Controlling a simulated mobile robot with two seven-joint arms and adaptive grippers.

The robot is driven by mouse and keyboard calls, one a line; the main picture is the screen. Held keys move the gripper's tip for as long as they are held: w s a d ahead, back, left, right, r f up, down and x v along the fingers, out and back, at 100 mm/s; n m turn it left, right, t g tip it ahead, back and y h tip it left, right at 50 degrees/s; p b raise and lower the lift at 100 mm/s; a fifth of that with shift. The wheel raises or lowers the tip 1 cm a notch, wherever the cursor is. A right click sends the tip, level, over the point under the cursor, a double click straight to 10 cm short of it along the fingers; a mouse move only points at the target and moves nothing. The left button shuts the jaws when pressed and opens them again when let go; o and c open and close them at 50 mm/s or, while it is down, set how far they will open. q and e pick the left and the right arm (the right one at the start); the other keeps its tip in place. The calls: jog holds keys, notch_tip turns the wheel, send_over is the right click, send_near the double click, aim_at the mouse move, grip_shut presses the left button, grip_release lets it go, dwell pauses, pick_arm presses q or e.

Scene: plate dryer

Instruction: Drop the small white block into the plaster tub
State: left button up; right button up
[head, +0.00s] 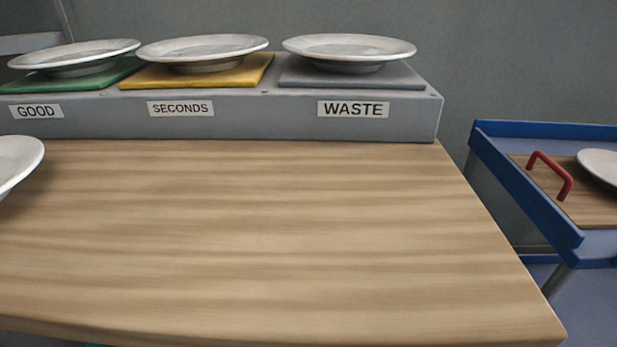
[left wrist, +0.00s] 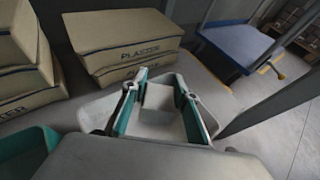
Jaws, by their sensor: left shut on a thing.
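In the left wrist view, my left gripper (left wrist: 158,94) is shut on the small white block (left wrist: 158,98), which sits between its two teal-padded fingers. Behind and around the fingers is a pale, open-topped tub (left wrist: 97,112), seen from above; its front and inside are partly hidden by the gripper. The block appears over the tub's opening, but I cannot tell its height above the bottom. My right gripper is in neither view.
A teal bin (left wrist: 22,155) is at lower left. In the head view, the wooden table (head: 270,230) is mostly clear; plates stand on a labelled shelf (head: 260,118). A blue cart (head: 525,190) is right.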

pick_arm(q)
jog(key=shift+r, duration=0.1)
jog(key=o, duration=1.2)
jog(key=shift+s+a+r, duration=0.1)
jog(key=shift+s+a, duration=0.25)
jog(key=v, duration=1.1)
jog(key=shift+w+r, duration=0.1)
jog(key=shift+d, duration=0.1)
